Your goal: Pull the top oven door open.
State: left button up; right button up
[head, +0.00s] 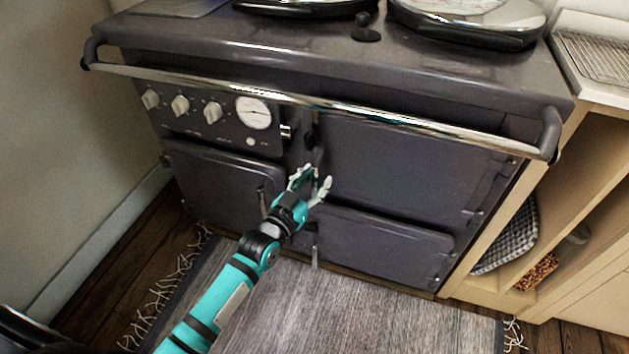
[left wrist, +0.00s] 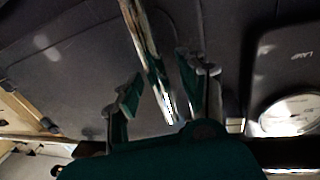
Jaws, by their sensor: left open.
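The top oven door (head: 410,172) is the large dark panel at the upper right of the stove front, and it is shut. In the left wrist view the door (left wrist: 70,85) fills the left side. A shiny metal handle (left wrist: 147,50) runs lengthwise between the two fingers of my left gripper (left wrist: 158,88). The fingers are apart, one on each side of the handle, and I see no clear grip. In the head view my left gripper (head: 311,184) is at the left edge of the top door, hiding part of the handle. My right gripper is not in view.
A chrome rail (head: 300,99) crosses the stove front above the doors. Knobs (head: 180,105) and a round gauge (head: 253,113) are at the left. A lower door (head: 380,248) is below, with a grey rug (head: 370,312) on the floor. Wooden shelves (head: 560,190) stand at the right.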

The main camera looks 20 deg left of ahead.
pick_arm(q)
jog(key=shift+c, duration=0.5)
grip_shut()
